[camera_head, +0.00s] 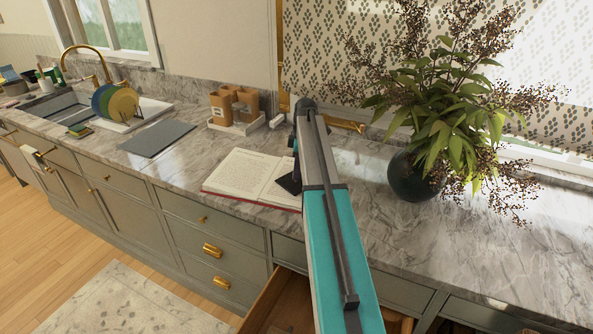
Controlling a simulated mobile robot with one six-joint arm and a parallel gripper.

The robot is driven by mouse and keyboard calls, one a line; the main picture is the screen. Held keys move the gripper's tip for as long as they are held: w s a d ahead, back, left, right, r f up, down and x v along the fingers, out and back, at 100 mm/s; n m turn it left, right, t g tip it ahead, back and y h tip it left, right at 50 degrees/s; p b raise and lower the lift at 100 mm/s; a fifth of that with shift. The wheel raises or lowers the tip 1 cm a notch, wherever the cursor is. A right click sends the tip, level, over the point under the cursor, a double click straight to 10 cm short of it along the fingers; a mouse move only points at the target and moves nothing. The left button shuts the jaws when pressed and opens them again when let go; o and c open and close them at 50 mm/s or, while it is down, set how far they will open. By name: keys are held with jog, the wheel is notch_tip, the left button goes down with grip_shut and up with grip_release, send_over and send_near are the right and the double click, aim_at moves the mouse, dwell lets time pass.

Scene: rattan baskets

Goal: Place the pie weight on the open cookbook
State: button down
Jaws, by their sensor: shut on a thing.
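The open cookbook (243,174) lies on the marble counter, its pages up and a red cover edge showing along the front. My arm reaches out over its right side and hides part of the right page. Only a dark sliver of my gripper (294,158) shows at the left edge of the arm. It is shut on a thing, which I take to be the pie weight. A small dark shape (289,184) shows over the right page, beside the arm; I cannot tell whether it touches the page. The fingertips are mostly hidden.
A dark round vase (415,176) with a spreading plant stands right of my arm. Brown canisters (234,107) in a white tray stand behind the cookbook. A grey mat (157,139) lies to the left. A drawer (273,303) below the counter is open.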

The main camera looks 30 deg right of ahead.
aim_at(300, 181)
jog(key=c, duration=1.6)
grip_release()
jog(key=shift+r, duration=0.25)
jog(key=shift+s+d+r+b, duration=0.2)
jog(key=shift+r+b, duration=0.35)
jog(key=shift+r, duration=1.4)
jog(key=shift+s+d+r+b, duration=0.15)
jog(key=shift+r+b, duration=0.4)
jog(key=shift+r, duration=1.45)
jog(key=shift+s+d+r+b, duration=0.2)
jog(key=shift+r+b, duration=0.35)
jog(key=shift+r, duration=1.4)
jog(key=shift+f, duration=0.15)
